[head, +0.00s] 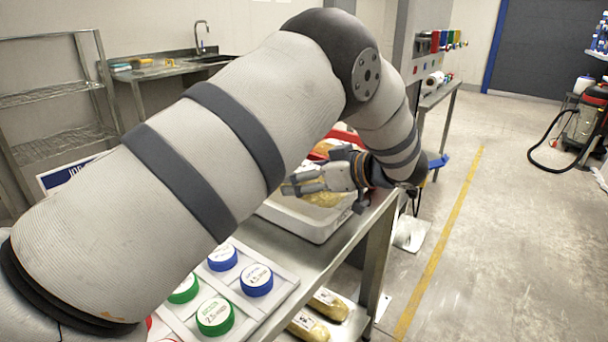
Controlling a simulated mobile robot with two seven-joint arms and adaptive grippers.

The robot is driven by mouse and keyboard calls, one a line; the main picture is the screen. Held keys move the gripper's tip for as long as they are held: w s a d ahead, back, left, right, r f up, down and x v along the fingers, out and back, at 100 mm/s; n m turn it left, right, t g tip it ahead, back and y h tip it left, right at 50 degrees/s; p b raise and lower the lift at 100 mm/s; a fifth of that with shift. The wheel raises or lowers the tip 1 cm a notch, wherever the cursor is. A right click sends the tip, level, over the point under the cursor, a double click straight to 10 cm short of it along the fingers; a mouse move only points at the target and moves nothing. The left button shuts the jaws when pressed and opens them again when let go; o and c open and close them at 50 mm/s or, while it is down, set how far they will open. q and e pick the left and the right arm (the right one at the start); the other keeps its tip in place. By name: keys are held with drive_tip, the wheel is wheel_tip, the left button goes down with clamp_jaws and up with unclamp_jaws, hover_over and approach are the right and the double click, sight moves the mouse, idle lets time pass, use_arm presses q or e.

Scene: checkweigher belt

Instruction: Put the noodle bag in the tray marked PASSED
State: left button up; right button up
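My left arm comes in from the left and crosses the middle of the head view, hiding much of the bench. My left gripper (306,182) points left over a white tray (330,232) on the steel bench. A yellowish bag (323,199), which may be the noodle bag, shows just under its fingers; I cannot tell whether they touch or grip it. A red tray (346,136) stands behind the white one, with another yellowish bag (322,149) in it. No PASSED marking is readable. My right gripper is not in view.
A pale rack with blue-lidded (256,279) and green-lidded (214,316) weights or jars stands at the bench's near end. More yellowish bags (328,303) lie on a lower shelf. A blue-and-white sign (68,174) is partly hidden by my arm.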

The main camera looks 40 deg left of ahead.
use_arm(q)
drive_tip(key=shift+f, duration=0.15)
drive_tip(key=o, duration=1.6)
drive_tip(key=shift+d+r, duration=0.1)
drive_tip(key=shift+r, duration=0.2)
drive_tip(key=b+v, duration=0.1)
drive_tip(key=v, duration=1)
drive_tip(key=shift+f, duration=0.1)
drive_tip(key=shift+d+r, duration=0.2)
drive_tip(key=shift+d, duration=0.15)
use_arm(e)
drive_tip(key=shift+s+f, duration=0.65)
